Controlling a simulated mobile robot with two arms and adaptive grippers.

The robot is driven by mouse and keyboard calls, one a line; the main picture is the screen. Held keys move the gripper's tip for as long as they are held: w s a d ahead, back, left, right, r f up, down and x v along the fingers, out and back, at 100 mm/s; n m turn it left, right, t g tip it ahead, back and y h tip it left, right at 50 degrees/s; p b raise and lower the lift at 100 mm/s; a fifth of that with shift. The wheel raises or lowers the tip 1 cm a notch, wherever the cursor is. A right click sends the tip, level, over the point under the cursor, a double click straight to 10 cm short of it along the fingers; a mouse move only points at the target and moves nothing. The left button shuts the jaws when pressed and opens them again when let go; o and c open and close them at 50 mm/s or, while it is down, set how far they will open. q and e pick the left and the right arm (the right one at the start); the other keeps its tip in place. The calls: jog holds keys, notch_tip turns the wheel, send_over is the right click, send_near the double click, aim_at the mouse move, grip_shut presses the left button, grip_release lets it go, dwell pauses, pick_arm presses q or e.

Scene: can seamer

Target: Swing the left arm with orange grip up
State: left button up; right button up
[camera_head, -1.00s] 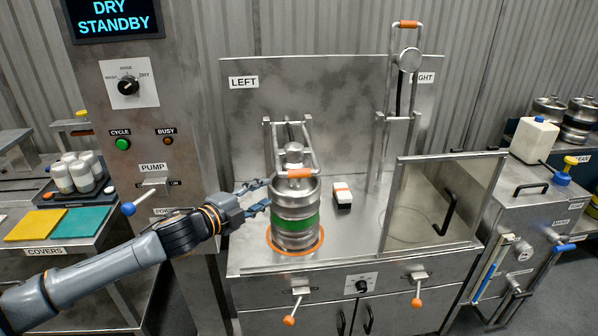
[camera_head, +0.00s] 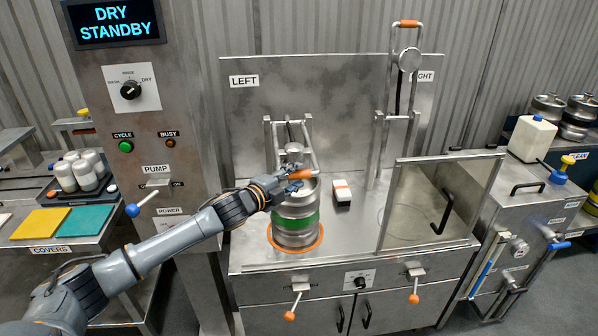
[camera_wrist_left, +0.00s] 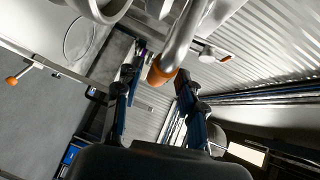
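The left swing arm (camera_head: 310,145) is lowered, with its frame over the top of a steel keg (camera_head: 296,236) with a green band. Its orange grip (camera_head: 301,174) is at the front end, above the keg's rim. My left gripper (camera_head: 292,183) is at that grip, coming from the left. In the left wrist view the orange grip (camera_wrist_left: 162,74) and its bent steel tube show between the tips of my two spread fingers (camera_wrist_left: 160,68). The fingers look open; I cannot tell whether either touches the grip. My right gripper is not in view.
The right swing arm (camera_head: 415,75) stands raised with its orange grip on top. A clear guard panel (camera_head: 420,205) is at the right front of the bench. A control column (camera_head: 135,100) rises at left.

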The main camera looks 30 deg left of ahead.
pick_arm(q)
jog(key=shift+x, duration=1.15)
grip_shut()
